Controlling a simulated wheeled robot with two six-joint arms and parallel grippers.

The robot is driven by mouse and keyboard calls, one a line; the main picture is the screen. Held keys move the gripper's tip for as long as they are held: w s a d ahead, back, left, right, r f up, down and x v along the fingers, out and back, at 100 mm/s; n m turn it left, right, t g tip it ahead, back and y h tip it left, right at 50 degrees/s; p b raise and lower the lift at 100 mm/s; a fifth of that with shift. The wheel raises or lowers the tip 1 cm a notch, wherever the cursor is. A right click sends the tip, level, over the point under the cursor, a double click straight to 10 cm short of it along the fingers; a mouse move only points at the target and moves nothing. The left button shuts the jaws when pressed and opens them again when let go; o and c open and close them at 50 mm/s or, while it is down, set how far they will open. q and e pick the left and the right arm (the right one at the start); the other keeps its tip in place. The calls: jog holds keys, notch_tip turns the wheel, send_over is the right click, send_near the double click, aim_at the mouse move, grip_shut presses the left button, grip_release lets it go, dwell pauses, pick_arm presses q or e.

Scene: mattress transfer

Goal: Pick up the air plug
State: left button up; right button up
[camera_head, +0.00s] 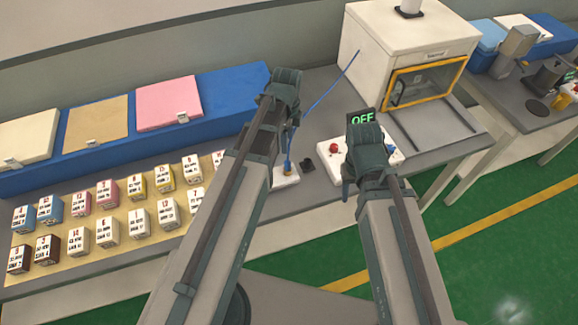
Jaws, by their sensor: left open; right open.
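The air plug (288,167) appears to be the small blue and yellow-brown piece standing on a small white block on the grey table. A thin blue hose (332,83) runs up from it to the right, passing behind my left arm. My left gripper (287,90) is open, above and behind the plug in the picture; its fingers are mostly hidden by its own body. My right gripper (361,158) is open over the white panel, right of the plug; its fingertips are hard to see. Neither gripper visibly touches the plug.
A small black fitting (307,164) sits beside the white block. A white control panel (390,155) has a red button (334,148) and a green OFF display (362,118). A white machine (400,45) stands behind. Several labelled boxes (108,230) and a blue bin (225,95) are left.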

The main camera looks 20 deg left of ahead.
aim_at(287, 162)
pick_arm(q)
notch_tip(287, 162, down, 8)
jog(key=b, duration=0.7)
jog(key=f+b, duration=0.1)
jog(key=b, duration=0.1)
jog(key=f+b, duration=0.1)
jog(key=f, duration=0.1)
jog(key=f+b, duration=0.2)
jog(key=shift+w+f+b, duration=0.1)
jog(key=shift+w+b, duration=0.15)
jog(key=shift+b, duration=0.05)
grip_shut()
